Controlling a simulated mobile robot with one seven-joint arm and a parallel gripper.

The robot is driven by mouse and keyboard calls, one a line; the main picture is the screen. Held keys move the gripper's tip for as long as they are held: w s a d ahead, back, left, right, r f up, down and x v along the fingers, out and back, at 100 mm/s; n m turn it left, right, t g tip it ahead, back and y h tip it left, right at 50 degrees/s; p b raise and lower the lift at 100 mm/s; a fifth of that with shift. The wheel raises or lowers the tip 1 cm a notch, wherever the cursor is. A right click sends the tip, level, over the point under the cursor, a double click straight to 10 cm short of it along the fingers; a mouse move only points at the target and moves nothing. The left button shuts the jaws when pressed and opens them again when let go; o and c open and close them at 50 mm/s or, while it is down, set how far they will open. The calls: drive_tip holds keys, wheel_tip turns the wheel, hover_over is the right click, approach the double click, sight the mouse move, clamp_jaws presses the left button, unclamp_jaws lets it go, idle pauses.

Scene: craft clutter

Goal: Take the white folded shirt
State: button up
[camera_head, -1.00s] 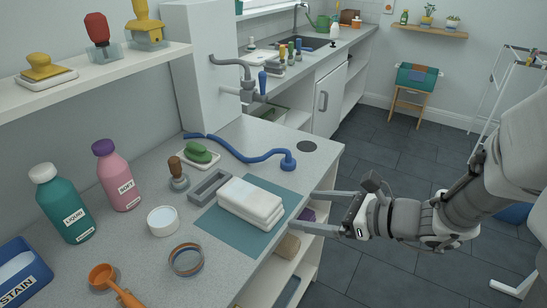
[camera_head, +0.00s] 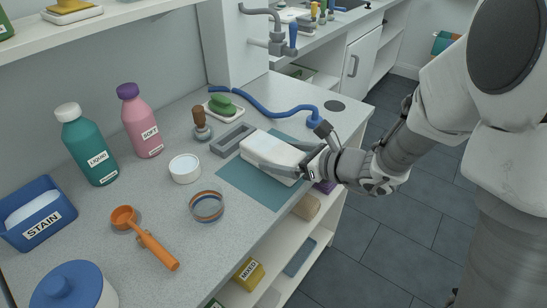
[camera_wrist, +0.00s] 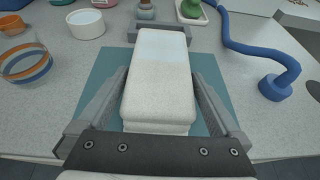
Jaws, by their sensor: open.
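The white folded shirt (camera_head: 270,150) lies on a teal mat (camera_head: 238,182) on the grey counter. In the wrist view the shirt (camera_wrist: 160,80) runs away from me as a layered white block. My gripper (camera_head: 280,157) has come in over the mat from the right. In the wrist view its open fingers (camera_wrist: 160,100) lie on either side of the shirt, with narrow strips of mat showing between shirt and fingers. In the head view the near finger hides part of the shirt's side.
A grey tray (camera_head: 233,139) stands just behind the shirt. A blue hose (camera_head: 262,108) curves beyond it. A white tub (camera_head: 184,169), tape rings (camera_head: 207,206) and an orange scoop (camera_head: 145,240) are to the left. Bottles stand farther left.

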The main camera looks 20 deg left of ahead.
drive_tip(key=shift+x, duration=1.5)
drive_tip(key=c, duration=1.1)
drive_tip(key=shift+c, duration=0.3)
drive_tip(key=shift+r, duration=0.1)
